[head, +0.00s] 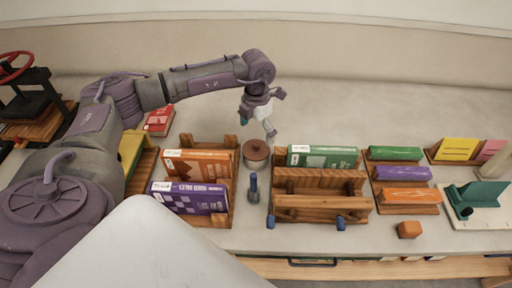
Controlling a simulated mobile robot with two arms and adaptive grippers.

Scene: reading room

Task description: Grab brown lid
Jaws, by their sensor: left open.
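I cannot tell the exact gap to the lid. My right gripper is out of view.
Wooden racks hold an orange box (197,164), a purple box (188,196) and a green box (322,156). A dark upright object (253,189) stands in front of the lid. The table's back is clear.

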